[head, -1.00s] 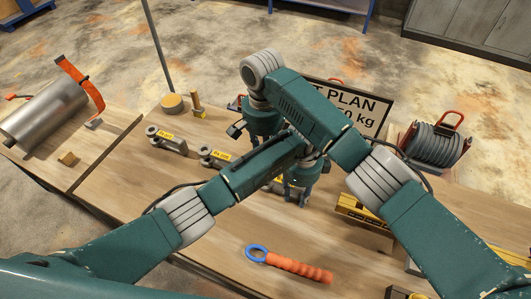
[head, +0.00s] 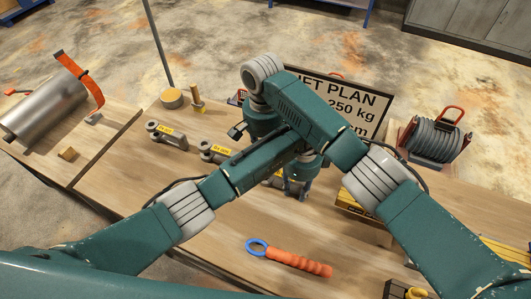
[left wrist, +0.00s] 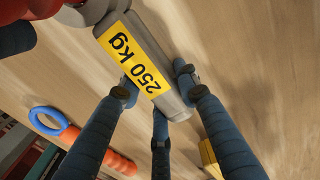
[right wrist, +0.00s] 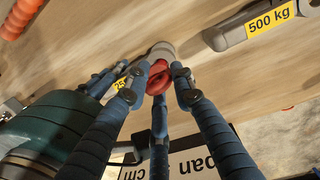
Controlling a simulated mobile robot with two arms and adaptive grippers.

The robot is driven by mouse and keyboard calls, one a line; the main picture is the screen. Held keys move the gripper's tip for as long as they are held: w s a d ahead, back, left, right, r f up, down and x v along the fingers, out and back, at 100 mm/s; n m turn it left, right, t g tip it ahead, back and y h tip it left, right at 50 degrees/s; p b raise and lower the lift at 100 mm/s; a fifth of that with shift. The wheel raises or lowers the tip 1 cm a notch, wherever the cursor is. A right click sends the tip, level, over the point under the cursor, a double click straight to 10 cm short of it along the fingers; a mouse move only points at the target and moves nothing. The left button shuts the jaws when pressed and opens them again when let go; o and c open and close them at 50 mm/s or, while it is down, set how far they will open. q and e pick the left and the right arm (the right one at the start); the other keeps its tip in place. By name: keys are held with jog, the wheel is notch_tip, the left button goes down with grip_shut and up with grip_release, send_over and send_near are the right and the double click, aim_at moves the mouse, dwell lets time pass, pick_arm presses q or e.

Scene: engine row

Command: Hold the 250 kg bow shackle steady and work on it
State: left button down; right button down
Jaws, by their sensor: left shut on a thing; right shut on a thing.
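The 250 kg bow shackle, grey with a yellow label, shows in the left wrist view (left wrist: 146,62). My left gripper (left wrist: 158,98) is shut on its labelled body from several sides. In the right wrist view, my right gripper (right wrist: 158,82) is shut on a red part (right wrist: 157,76) at the shackle's grey end (right wrist: 162,52). The left gripper's fingers stand close by on the left there. In the head view my left gripper (head: 299,188) is low over the table, and my arms cross and hide most of the shackle and the right gripper.
Two other labelled shackles (head: 170,137) (head: 218,152) lie to the left. A lift plan sign (head: 372,112) stands behind my arms. A cable reel (head: 437,140) is at right. An orange-handled tool with a blue ring (head: 298,263) lies in front. The table's front left is clear.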

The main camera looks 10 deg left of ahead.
jog(key=shift+f, duration=0.45)
jog(key=c, duration=1.4)
grip_release()
pick_arm(q)
jog(key=shift+a, duration=0.1)
pick_arm(e)
jog(key=shift+w+d, duration=0.1)
jog(key=shift+d+f, duration=0.1)
jog(key=shift+d, duration=0.05)
jog(key=r, duration=0.4)
jog(key=a+r, duration=0.1)
jog(key=r, duration=0.7)
jog(key=shift+w+a+r, duration=0.15)
jog(key=shift+w+r, duration=0.1)
pick_arm(q)
jog(key=c, duration=1.2)
grip_release()
